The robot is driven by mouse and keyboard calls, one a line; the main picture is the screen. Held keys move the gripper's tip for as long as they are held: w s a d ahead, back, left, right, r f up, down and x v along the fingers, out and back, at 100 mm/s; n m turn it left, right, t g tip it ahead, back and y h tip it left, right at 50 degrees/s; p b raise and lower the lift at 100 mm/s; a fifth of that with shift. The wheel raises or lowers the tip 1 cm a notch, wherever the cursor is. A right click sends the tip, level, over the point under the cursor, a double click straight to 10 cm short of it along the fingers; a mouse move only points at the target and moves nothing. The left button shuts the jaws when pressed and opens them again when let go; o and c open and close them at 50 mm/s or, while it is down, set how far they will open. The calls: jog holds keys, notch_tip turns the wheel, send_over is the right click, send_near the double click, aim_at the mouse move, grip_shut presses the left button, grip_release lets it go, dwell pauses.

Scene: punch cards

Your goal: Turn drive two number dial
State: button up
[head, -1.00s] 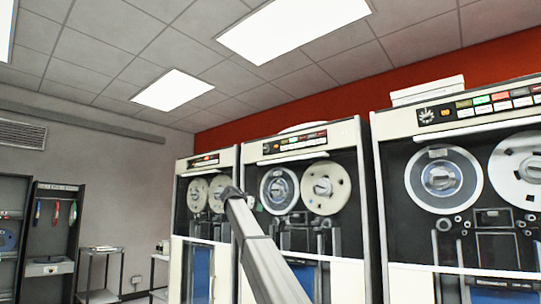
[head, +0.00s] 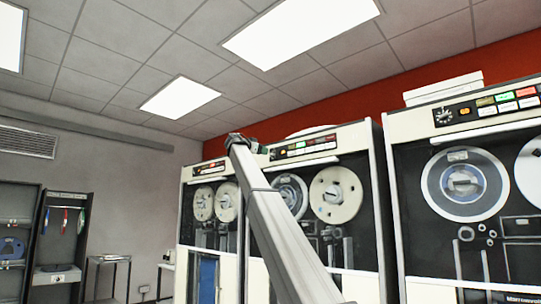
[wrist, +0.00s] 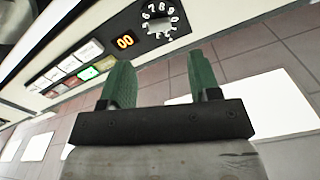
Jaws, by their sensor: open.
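The middle tape drive (head: 345,139) has a control strip along its top, and my arm reaches up to the left end of it. The fingers are open and empty, and I see no contact with the dial. In the head view my gripper (head: 254,146) covers the spot where that dial sits.
An orange "00" display (wrist: 125,41) and a row of buttons (wrist: 78,66), one lit green, sit left of the dial. Other tape drives stand at left (head: 209,169) and right (head: 410,115). Dark shelving (head: 62,240) stands far left.

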aim_at(271, 153)
jog(key=x, duration=0.7)
jog(key=shift+w+d, duration=0.15)
jog(key=shift+w, duration=0.15)
jog(key=c, duration=0.9)
